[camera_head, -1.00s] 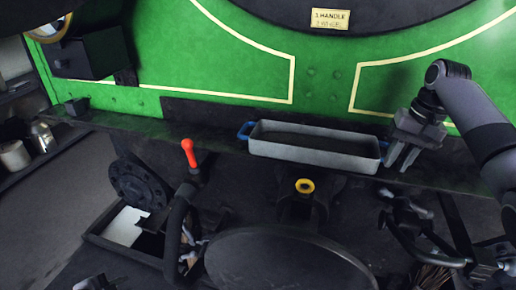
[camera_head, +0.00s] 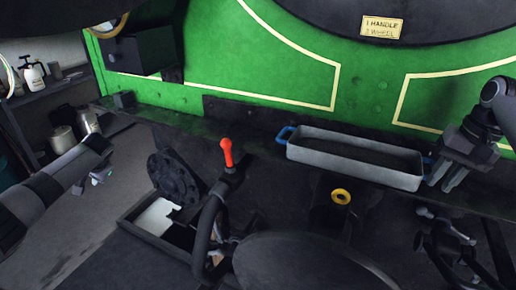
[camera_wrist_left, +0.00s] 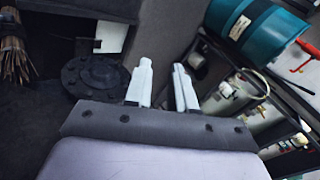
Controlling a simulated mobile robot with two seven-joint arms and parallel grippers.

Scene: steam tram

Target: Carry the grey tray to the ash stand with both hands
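The grey tray (camera_head: 350,168) is a long, shallow, seemingly empty trough on the dark ledge below the green panel. It has a blue handle (camera_head: 285,134) at its left end and another (camera_head: 428,162) at its right end. My right gripper (camera_head: 446,182) points down at the right handle, fingers close to it; whether they grip it is unclear. My left gripper (camera_head: 103,170) is at the far left, well away from the tray. In the left wrist view its two pale fingers (camera_wrist_left: 160,82) are apart with nothing between them. I cannot identify the ash stand.
A red-knobbed lever (camera_head: 227,152) stands left of the tray. A black round flange (camera_head: 172,178), an open box (camera_head: 160,216) and a large dark disc (camera_head: 305,265) lie in front. Shelves with cans (camera_head: 62,140) stand at left. The left wrist view shows a teal cylinder (camera_wrist_left: 255,28).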

